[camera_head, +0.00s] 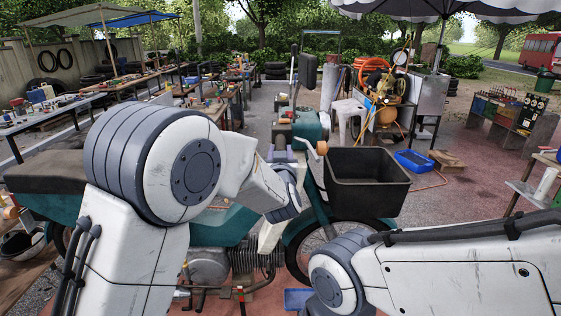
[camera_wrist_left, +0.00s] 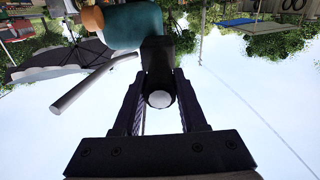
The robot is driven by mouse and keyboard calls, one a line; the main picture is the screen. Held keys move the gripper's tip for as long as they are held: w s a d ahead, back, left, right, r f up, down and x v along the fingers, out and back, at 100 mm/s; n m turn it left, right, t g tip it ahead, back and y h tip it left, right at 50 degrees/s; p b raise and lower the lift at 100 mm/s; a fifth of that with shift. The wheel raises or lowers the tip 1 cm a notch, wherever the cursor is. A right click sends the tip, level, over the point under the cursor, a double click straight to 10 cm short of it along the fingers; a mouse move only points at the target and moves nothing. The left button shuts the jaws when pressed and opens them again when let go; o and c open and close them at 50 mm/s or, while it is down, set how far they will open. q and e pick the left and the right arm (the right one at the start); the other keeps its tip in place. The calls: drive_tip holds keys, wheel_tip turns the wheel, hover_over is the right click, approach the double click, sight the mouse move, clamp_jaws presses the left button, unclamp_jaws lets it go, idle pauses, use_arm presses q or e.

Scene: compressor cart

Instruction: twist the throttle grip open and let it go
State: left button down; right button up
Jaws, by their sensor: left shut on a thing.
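The teal motorbike (camera_head: 225,225) stands across the head view, partly hidden behind my left arm. My left gripper (camera_head: 281,157) is at its handlebar. In the left wrist view the two dark fingers of my left gripper (camera_wrist_left: 159,78) are shut on the black throttle grip (camera_wrist_left: 158,56), one finger on each side. The grip's round pale end (camera_wrist_left: 160,99) shows between the fingers. A grey lever (camera_wrist_left: 92,85) sticks out beside the grip, apart from the fingers. How far the grip is turned cannot be told. My right arm comes in from the right; its gripper is out of view.
A black crate (camera_head: 367,183) sits at the bike's front, close to my right arm. A teal housing (camera_wrist_left: 133,24) with an orange lamp (camera_wrist_left: 92,18) is near the grip. A compressor cart (camera_head: 385,100) stands behind; workbenches (camera_head: 60,118) line the left.

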use_arm(q)
drive_tip(key=n+b, duration=0.4)
drive_tip(key=b, duration=0.1)
drive_tip(key=n+b, duration=0.2)
drive_tip(key=shift+f+b, duration=0.25)
drive_tip(key=shift+b, duration=0.15)
drive_tip(key=shift+r+n+b, duration=0.15)
drive_tip(key=shift+n+b, duration=1.35)
drive_tip(key=shift+n, duration=0.4)
drive_tip(key=shift+c, duration=2.4)
unclamp_jaws()
drive_tip(key=shift+r, duration=0.1)
drive_tip(key=s+b, duration=0.2)
drive_tip(key=s, duration=0.8)
drive_tip(key=shift+s, duration=0.25)
